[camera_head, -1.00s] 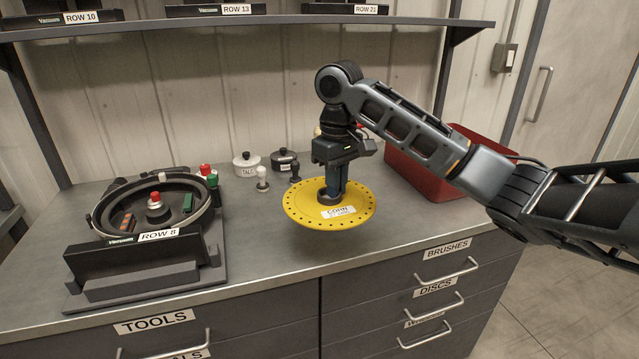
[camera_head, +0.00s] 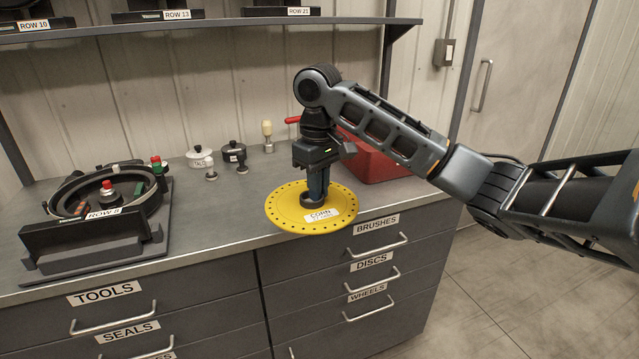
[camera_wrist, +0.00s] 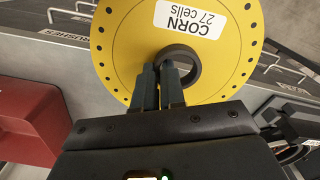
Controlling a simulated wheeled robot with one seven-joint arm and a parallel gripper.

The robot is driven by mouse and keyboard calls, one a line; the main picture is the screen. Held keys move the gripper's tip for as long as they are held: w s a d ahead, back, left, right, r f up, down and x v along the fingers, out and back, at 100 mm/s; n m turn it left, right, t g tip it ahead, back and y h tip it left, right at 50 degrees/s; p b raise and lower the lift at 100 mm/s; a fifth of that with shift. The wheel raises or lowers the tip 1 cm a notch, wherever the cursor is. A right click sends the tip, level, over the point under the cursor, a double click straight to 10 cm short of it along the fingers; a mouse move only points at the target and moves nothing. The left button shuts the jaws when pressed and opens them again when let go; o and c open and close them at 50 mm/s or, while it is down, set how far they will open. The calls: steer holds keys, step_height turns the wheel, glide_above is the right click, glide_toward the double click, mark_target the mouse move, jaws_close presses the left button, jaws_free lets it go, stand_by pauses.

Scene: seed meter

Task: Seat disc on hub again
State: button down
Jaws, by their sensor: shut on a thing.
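The yellow disc (camera_head: 287,209) has small holes around its rim, a white CORN 27 cells label and a dark central ring (camera_wrist: 182,62). My gripper (camera_head: 312,192) points down and is shut on the disc at this ring; in the wrist view my fingertips (camera_wrist: 158,75) meet at the ring's edge. The disc is held roughly level, above the counter's front edge. The seed meter (camera_head: 100,208), labelled ROW 8, sits on its base at the left of the counter. Its round housing is open, with a red-topped hub (camera_head: 107,187) in the middle. The disc is well to the right of the hub.
A white TALC pot (camera_head: 198,158), a black pot (camera_head: 233,153), small knobbed pieces and a brush (camera_head: 267,135) stand at the back. A red bin (camera_head: 375,160) is behind my gripper. The counter (camera_head: 205,220) is clear between meter and disc. A shelf (camera_head: 200,22) overhangs the back.

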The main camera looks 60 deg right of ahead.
steer(key=s+a+f+n, duration=0.1)
steer(key=a+f+n, duration=0.1)
steer(key=a+f, duration=2.7)
steer(key=shift+f, duration=0.9)
